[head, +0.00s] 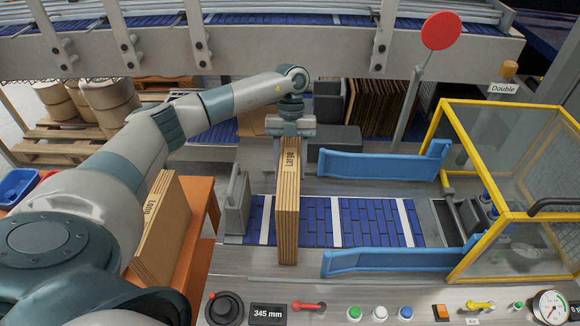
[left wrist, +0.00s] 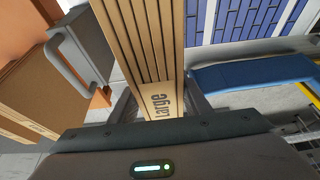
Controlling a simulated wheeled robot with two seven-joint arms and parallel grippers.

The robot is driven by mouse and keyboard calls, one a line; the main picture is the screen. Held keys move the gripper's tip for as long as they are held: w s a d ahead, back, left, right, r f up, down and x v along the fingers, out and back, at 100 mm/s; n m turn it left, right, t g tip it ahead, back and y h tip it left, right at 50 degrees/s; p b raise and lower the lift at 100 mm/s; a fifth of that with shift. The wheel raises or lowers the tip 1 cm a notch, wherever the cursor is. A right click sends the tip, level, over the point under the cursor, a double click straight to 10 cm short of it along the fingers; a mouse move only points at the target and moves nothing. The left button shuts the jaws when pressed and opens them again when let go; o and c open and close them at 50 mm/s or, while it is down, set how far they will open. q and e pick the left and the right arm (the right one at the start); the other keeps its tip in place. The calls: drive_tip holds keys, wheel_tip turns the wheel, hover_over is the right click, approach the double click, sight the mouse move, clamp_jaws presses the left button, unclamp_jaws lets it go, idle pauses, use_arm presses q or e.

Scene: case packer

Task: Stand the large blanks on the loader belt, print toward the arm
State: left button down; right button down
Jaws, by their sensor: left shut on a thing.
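My left gripper (head: 290,127) is shut on a bundle of large blanks (head: 288,215), several flat brown cardboard sheets held upright over the left part of the blue loader belt (head: 370,215). The word "Large" shows near the top of the bundle, and it also shows in the left wrist view (left wrist: 160,100). I cannot tell whether the bundle's lower edge touches the belt. My right gripper is not in view.
A grey plate with a handle (head: 238,203) stands at the belt's left end. Blue guide rails (head: 380,165) flank the belt. A yellow-framed clear guard (head: 500,190) is at the right. Darker blanks (head: 375,105) stand behind. A control panel with a "345 mm" display (head: 268,313) runs along the front.

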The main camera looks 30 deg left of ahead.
use_arm(q)
drive_tip(key=c, duration=1)
unclamp_jaws()
drive_tip(key=shift+w+a+r+b, duration=0.1)
drive_tip(key=shift+w+r+b, duration=0.05)
drive_tip(key=shift+r+b, duration=0.2)
drive_tip(key=b+v, duration=0.3)
drive_tip(key=v, duration=0.7)
drive_tip(key=shift+b, duration=0.3)
drive_tip(key=shift+w+a+r, duration=0.1)
drive_tip(key=shift+w+r, duration=0.1)
drive_tip(key=shift+r, duration=0.45)
